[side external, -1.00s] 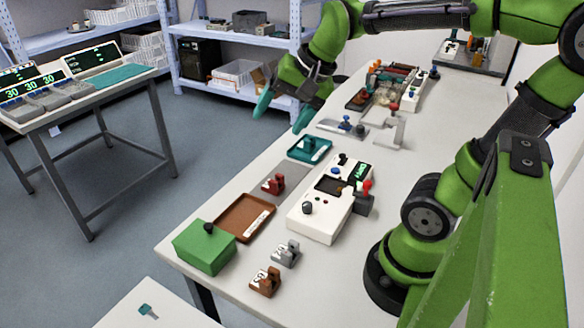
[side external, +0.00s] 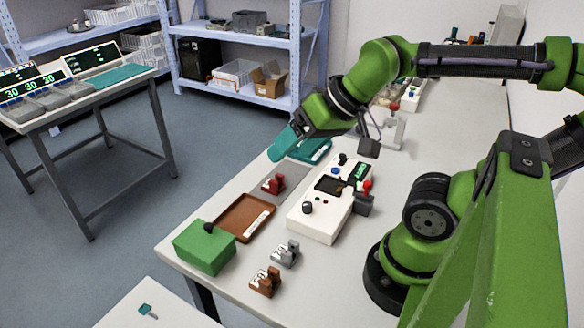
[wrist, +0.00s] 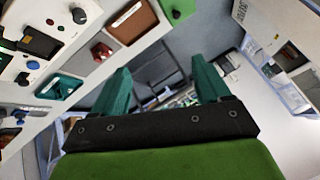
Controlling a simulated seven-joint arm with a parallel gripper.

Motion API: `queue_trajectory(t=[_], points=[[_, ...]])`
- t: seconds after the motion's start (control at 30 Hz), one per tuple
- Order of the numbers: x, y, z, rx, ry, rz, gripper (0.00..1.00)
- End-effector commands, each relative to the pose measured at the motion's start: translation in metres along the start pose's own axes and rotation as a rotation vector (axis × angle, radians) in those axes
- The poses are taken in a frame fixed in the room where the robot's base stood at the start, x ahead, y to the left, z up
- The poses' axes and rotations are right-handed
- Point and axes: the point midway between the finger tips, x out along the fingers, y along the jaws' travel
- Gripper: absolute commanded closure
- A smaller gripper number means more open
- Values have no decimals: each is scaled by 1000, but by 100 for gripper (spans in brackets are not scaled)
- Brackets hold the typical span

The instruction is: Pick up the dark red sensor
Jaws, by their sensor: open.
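The dark red sensor (side external: 273,184) sits on a grey mat (side external: 291,173) on the white table, between a teal tray and a brown tray. It also shows at the upper left of the wrist view (wrist: 101,51). My gripper (side external: 281,150) is above and behind the sensor, near the teal tray and the table's left edge. In the wrist view its two teal fingers are spread apart with nothing between them (wrist: 160,70). In the side view one finger mostly hides the other. The sensor is clear of the fingers.
A white device (side external: 318,222) with a red-knobbed lever stands right of the sensor. The brown tray (side external: 243,232), green box (side external: 204,248), grey sensor (side external: 286,254) and brown sensor (side external: 266,282) are in front. The teal tray (side external: 318,152) is behind. Left of the table is open floor.

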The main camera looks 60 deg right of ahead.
Motion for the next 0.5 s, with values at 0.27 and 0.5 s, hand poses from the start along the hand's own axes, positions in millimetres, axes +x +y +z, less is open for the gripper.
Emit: queue_trajectory(t=[0.27,0.5], points=[[0,0,0,1,0,0,23],[4,0,2,-1,-19,3,23]])
